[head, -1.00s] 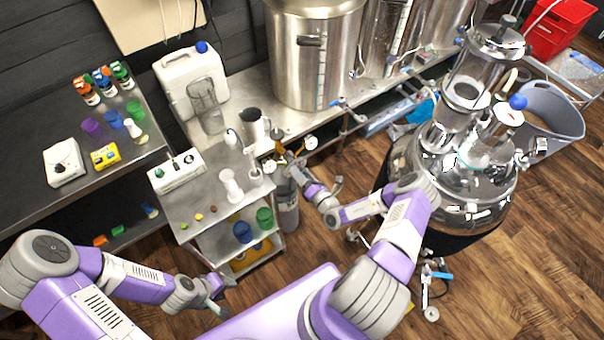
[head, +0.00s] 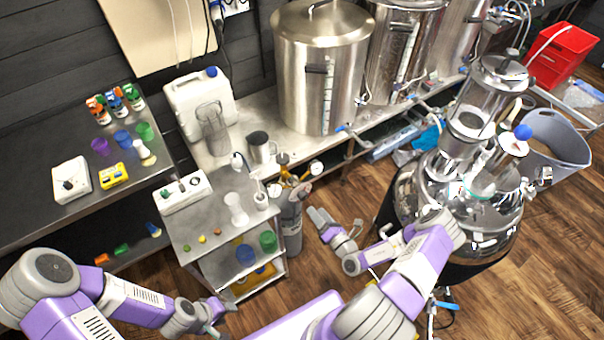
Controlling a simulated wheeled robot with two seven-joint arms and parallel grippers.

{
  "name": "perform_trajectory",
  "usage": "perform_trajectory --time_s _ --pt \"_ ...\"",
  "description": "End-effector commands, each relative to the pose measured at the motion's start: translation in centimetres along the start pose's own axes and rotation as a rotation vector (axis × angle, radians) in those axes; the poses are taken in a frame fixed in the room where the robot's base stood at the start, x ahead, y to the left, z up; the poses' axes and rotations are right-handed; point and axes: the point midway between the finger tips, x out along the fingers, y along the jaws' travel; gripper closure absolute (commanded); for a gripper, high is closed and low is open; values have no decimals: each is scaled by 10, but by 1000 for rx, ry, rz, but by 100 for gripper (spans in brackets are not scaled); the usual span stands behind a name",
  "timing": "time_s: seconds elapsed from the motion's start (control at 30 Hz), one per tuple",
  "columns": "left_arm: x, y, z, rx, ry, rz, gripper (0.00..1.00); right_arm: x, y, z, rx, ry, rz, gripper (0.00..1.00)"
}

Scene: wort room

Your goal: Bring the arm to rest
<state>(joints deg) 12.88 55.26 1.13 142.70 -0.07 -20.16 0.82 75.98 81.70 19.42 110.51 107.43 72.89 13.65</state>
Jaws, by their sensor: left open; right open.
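My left gripper (head: 222,312) is at the lower left in the head view, in front of the small steel cart. It holds nothing that I can see, and its finger gap is hard to make out. My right gripper (head: 322,218) is in the middle of the view, over the floor to the right of the cart and the grey gas cylinder (head: 291,222). Its fingers point up and left, apart and empty. My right arm reaches in from the lower right, in front of the large shiny steel vessel (head: 470,215).
The small cart (head: 205,262) carries a white cylinder holder (head: 236,208) and a white device (head: 183,193). The dark bench (head: 45,215) at left holds bottles and cups. Steel pots (head: 318,70) line the back bench. Wood floor (head: 545,250) is open at right.

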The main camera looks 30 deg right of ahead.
Motion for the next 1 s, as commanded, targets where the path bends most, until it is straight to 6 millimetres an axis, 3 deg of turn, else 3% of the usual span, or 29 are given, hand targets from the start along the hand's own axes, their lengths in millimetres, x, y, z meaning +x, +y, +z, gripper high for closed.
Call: perform_trajectory --time_s 0.27,0.37,0.47,0.57,0.6,0.7,0.83,0.9,1.0 --pt "1 0 0 0 0 0 57 2 7 -7 -8 31 25 36" --pt "3 -1 0 0 0 0 57 6 33 -31 -43 144 114 36" --pt "6 -2 0 0 0 0 57 2 77 -76 -126 349 283 36" --pt "10 -4 0 0 0 0 57 -25 123 -130 -270 612 510 36" --pt "12 -5 0 0 0 0 57 -43 138 -151 -346 721 613 36" --pt "17 -6 -1 0 0 0 57 -95 158 -191 -577 971 876 36" --pt "23 -8 -1 0 0 0 57 -155 150 -214 -941 1209 1213 36" --pt "26 -10 -1 0 0 0 57 -174 135 -216 -1168 1285 1390 36" --pt "30 -11 -1 0 0 0 57 -183 114 -211 -1517 1314 1630 36"
